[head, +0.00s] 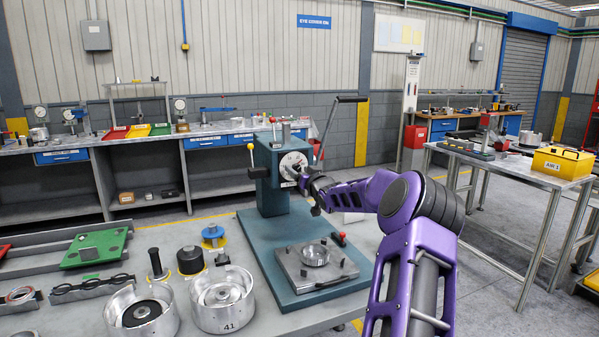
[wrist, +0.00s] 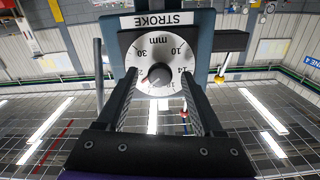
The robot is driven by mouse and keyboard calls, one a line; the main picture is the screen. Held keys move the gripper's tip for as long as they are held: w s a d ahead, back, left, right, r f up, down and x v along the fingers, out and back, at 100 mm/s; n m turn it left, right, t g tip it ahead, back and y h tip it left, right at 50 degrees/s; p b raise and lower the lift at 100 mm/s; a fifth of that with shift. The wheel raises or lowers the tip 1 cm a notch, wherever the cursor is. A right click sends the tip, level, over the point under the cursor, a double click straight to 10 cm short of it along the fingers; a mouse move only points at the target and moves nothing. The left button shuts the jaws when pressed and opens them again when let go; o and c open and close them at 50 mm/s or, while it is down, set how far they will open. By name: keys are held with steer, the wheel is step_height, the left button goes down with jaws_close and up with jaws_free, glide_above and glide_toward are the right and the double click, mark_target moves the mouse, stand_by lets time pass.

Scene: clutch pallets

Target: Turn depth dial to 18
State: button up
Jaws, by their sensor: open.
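The depth dial (head: 291,164) is a pale round plate on the front of the teal press (head: 267,190). In the wrist view the dial (wrist: 157,48) appears upside down, with "mm", 30, 10 and 14 legible and a STROKE label beside it. A dark round knob (wrist: 159,74) sits at its centre. A small red mark shows by the knob's lower left; the exact setting is too small to read. My gripper (wrist: 160,82) is open, its two fingers on either side of the knob with gaps showing. In the head view my gripper (head: 303,180) is at the dial, partly covering it.
A crank lever (head: 328,130) rises right of the press head, and a yellow-knobbed lever (head: 251,150) stands at its left. A metal plate fixture (head: 314,262) lies on the press base. Metal drums (head: 222,300) and a green plate (head: 95,248) occupy the bench at left.

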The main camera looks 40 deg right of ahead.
steer(key=shift+c, duration=0.3)
jaws_close()
steer(key=n+b, duration=0.2)
steer(key=shift+f+n, duration=0.1)
steer(key=shift+n, duration=0.3)
steer(key=n+b, duration=0.3)
steer(key=n, duration=0.2)
steer(key=n+b, duration=0.2)
steer(key=n, duration=0.3)
steer(key=shift+b, duration=0.35)
steer(key=shift+n+b, duration=0.75)
steer(key=shift+n, duration=0.75)
